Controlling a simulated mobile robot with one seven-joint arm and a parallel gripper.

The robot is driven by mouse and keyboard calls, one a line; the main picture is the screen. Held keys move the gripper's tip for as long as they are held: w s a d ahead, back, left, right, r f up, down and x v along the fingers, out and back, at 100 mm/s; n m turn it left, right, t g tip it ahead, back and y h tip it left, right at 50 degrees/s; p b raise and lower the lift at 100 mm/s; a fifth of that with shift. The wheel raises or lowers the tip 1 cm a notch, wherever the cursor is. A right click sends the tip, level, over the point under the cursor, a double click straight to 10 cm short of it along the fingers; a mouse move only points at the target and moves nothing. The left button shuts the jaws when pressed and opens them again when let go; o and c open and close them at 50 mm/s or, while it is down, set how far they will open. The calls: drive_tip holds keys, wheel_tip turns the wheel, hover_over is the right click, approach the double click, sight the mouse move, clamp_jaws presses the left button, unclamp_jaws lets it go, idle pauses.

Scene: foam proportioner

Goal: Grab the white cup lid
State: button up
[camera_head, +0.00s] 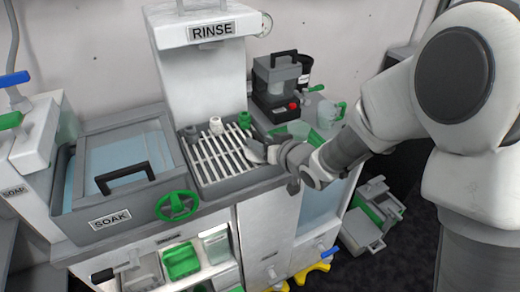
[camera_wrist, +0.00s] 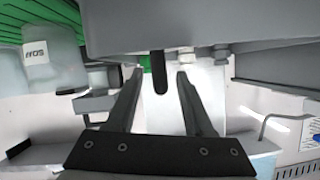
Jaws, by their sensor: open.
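I cannot tell which, if any, is the white cup lid. My gripper (camera_head: 254,152) is at the right edge of the rack, in front of these pieces and apart from them. In the wrist view my gripper (camera_wrist: 160,75) has its two fingers apart, with no held object visible between them. A dark rounded handle-like part (camera_wrist: 159,72) shows between the fingertips.
The slatted rack (camera_head: 226,158) lies below the RINSE column (camera_head: 205,75). Left is the SOAK basin (camera_head: 120,170) with its green wheel (camera_head: 177,206). A labelled translucent cup (camera_wrist: 52,58) shows in the wrist view.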

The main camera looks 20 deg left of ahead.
clamp_jaws()
drive_tip(key=shift+r, duration=0.1)
idle(0.3)
